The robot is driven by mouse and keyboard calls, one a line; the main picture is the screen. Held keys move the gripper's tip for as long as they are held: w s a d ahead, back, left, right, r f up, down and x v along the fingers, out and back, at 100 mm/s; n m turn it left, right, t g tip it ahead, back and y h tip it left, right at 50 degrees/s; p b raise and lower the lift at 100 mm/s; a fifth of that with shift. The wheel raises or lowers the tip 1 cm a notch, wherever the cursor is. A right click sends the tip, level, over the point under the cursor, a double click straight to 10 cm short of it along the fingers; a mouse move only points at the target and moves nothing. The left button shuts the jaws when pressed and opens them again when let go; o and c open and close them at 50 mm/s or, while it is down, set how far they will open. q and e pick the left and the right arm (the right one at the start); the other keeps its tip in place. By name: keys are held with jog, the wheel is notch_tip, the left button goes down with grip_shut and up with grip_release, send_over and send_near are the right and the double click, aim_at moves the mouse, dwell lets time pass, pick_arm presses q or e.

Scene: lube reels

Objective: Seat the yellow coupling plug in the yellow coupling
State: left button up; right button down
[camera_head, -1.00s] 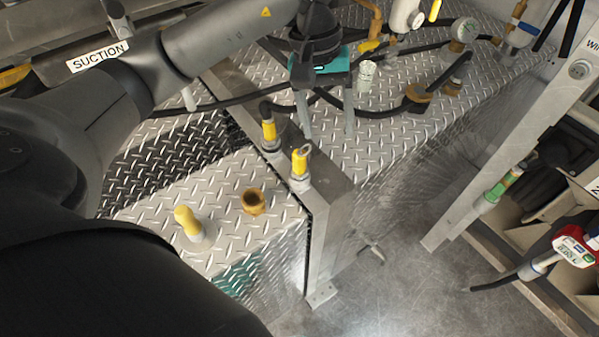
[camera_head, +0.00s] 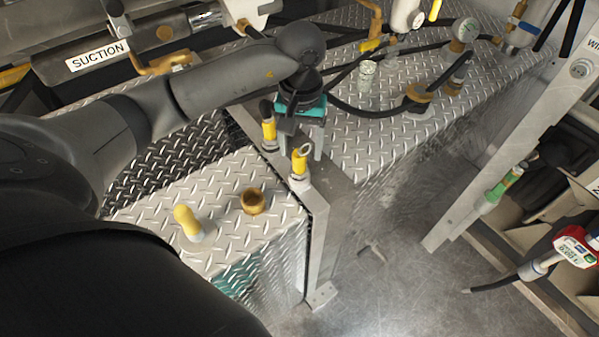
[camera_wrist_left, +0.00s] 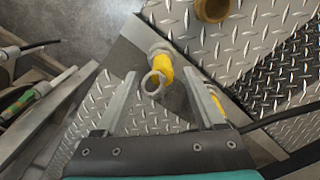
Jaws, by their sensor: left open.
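A yellow fitting with a pale ring on its top (camera_head: 300,162) stands on a metal collar on the grey frame post; it looks like the plug. In the left wrist view this ringed fitting (camera_wrist_left: 164,73) lies between the fingertips, with its ring toward the camera. A second yellow fitting (camera_head: 269,130), with a black hose on its top, stands on the same frame to its left; I cannot tell which is the coupling. My left gripper (camera_head: 301,146) is open just above and behind the ringed fitting; it also shows in the left wrist view (camera_wrist_left: 160,76). Contact cannot be told.
A tread-plate box (camera_head: 225,180) carries a yellow-capped post (camera_head: 188,222) and a brass fitting (camera_head: 253,201).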

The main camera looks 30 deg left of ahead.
aim_at(300, 153)
pick_arm(q)
jog(key=f, duration=0.4)
jog(key=shift+w+a+f, duration=0.15)
jog(key=shift+a+f, duration=0.05)
jog(key=shift+f, duration=0.05)
grip_shut()
dwell(1.2)
